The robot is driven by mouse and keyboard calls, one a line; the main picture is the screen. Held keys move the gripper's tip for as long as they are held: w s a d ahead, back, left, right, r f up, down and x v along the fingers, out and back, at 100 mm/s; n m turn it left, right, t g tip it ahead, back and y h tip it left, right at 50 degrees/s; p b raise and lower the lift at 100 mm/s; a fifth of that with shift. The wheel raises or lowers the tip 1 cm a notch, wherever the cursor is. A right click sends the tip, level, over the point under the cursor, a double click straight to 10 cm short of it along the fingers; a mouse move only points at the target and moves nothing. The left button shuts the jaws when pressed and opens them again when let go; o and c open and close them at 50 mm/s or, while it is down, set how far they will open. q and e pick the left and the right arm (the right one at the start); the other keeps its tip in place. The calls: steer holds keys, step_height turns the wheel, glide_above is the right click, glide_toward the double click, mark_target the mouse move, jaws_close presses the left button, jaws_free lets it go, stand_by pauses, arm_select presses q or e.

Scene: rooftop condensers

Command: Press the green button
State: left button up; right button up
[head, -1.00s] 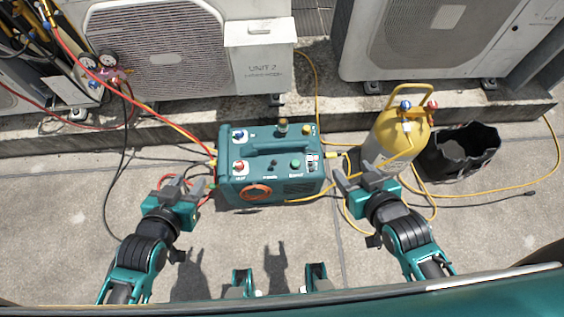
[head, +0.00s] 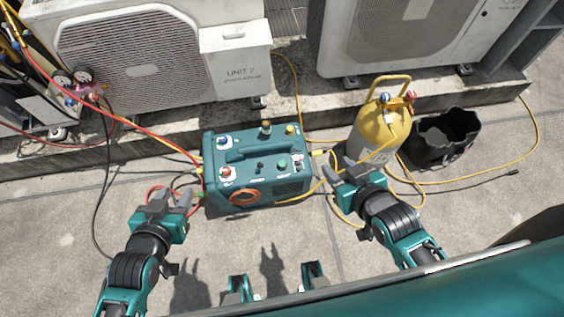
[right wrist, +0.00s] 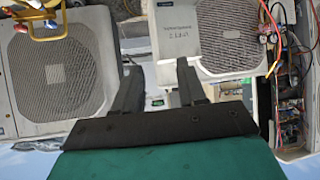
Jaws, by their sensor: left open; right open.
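A teal machine (head: 236,187) with a top handle stands on the concrete in the middle of the head view. The green button (head: 283,164) is on its sloped front panel, right of a small black knob (head: 259,166) and a red knob (head: 226,172). My left gripper (head: 172,198) is open and empty, in front and left of the machine. My right gripper (head: 342,170) is open and empty, just right of the machine and apart from the button. In the right wrist view its fingers (right wrist: 158,85) are spread; I cannot make out the button there.
A yellow-topped cylinder (head: 383,125) and a black bucket (head: 443,142) stand at the right. Yellow hoses (head: 470,184) loop near my right gripper; red and black hoses run at the left. Condenser units (head: 140,60) stand on a ledge behind. Concrete in front is open.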

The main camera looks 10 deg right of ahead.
jaws_close()
arm_select(q)
steer(key=shift+w+r, duration=0.1)
stand_by(1.2)
